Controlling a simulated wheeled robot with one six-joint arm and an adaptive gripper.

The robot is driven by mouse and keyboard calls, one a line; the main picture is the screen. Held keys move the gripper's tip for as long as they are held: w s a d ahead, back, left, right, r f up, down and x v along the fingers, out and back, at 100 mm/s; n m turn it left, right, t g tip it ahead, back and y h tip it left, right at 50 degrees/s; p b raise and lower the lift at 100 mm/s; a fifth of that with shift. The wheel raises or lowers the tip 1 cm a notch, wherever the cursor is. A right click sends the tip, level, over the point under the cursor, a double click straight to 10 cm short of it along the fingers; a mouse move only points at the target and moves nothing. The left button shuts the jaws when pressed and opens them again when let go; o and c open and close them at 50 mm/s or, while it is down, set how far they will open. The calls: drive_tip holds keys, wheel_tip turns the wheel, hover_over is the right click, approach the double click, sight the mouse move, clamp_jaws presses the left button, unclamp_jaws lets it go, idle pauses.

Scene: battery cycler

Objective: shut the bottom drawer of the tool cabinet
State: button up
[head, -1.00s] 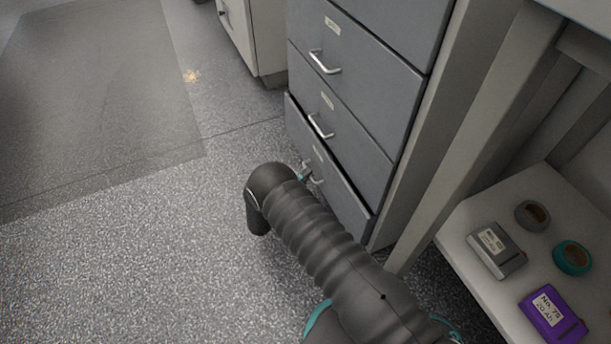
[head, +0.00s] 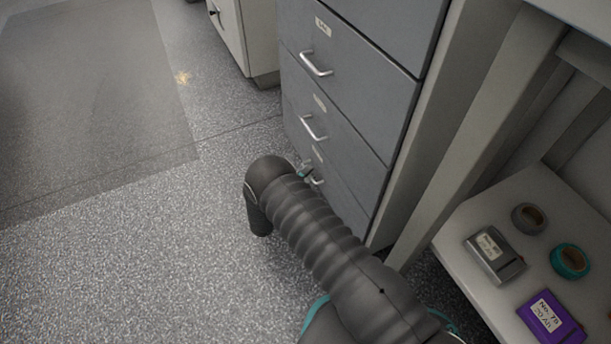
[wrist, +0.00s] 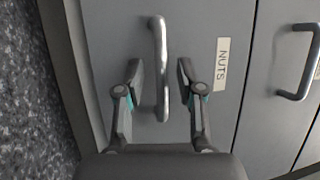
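The grey tool cabinet (head: 345,95) stands right of centre in the head view. Its bottom drawer (head: 345,192) looks flush with the drawer above, with no open gap along its top edge. My arm hides part of its lower front. In the wrist view, the bottom drawer front (wrist: 200,25) carries a label reading NUTS and a silver bar handle (wrist: 160,45). My gripper (wrist: 159,72) is open, its fingers on either side of the handle with room between. In the head view my gripper (head: 306,172) is mostly hidden behind my arm, close to the drawer front.
A shelf (head: 465,262) at the right holds a grey battery pack (head: 493,254), a purple battery pack (head: 550,318) and two tape rolls. A pale cabinet (head: 236,40) stands beyond the tool cabinet. The speckled floor (head: 110,250) at the left is clear.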

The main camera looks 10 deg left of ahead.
drive_tip(key=v, duration=1.2)
idle(0.5)
